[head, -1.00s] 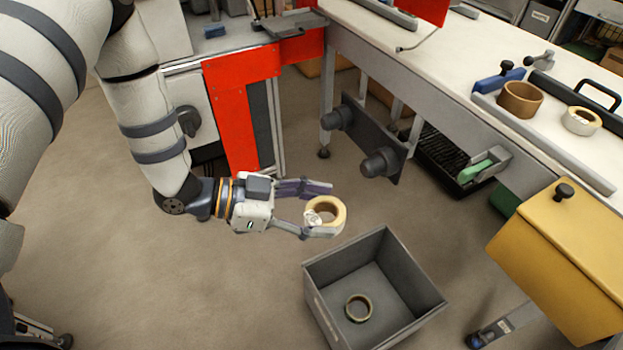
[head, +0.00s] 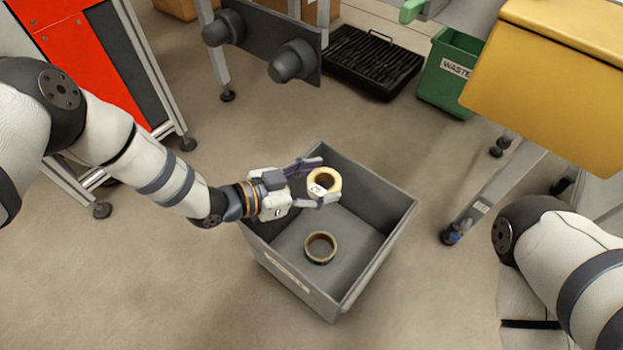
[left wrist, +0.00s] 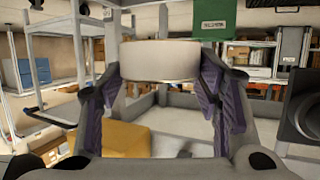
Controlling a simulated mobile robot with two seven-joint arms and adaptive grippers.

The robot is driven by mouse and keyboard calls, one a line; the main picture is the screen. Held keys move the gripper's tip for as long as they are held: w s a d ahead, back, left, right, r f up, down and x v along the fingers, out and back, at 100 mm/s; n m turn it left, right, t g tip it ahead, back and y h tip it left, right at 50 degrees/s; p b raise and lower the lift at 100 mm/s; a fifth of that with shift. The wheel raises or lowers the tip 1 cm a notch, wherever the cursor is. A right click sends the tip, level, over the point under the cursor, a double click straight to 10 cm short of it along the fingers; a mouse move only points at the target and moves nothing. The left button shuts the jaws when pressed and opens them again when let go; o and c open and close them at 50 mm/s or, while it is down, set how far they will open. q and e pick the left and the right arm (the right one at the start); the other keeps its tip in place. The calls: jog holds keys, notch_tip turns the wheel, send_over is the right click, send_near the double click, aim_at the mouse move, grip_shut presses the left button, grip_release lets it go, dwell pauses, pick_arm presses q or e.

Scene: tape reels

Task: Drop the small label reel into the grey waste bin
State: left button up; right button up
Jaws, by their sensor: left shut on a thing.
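The small label reel (head: 335,175), a cream-yellow ring with a white printed label, is held by my left gripper (head: 324,181) in the head view. The gripper is shut on it, with one finger on each side. In the left wrist view the reel (left wrist: 160,60) shows edge-on as a pale band between the purple-padded fingers. The grey waste bin (head: 372,268) stands on the floor, open at the top. In the head view the held reel and fingers appear over the bin's opening. My right gripper is out of view.
A darker ring-shaped reel (head: 320,262) lies on the bin floor. A green bin marked WASTE (head: 447,70) and a black ribbed tray (head: 373,60) stand behind. A yellow box (head: 550,85) is at upper right. The floor left of the grey bin is clear.

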pick_arm(q)
notch_tip(320, 180, down, 4)
jog(key=shift+f+b, duration=0.25)
jog(key=shift+b, duration=0.9)
jog(key=o, duration=1.2)
jog(key=shift+o, duration=0.2)
jog(key=v, duration=1.2)
jog(key=shift+a+r, duration=0.1)
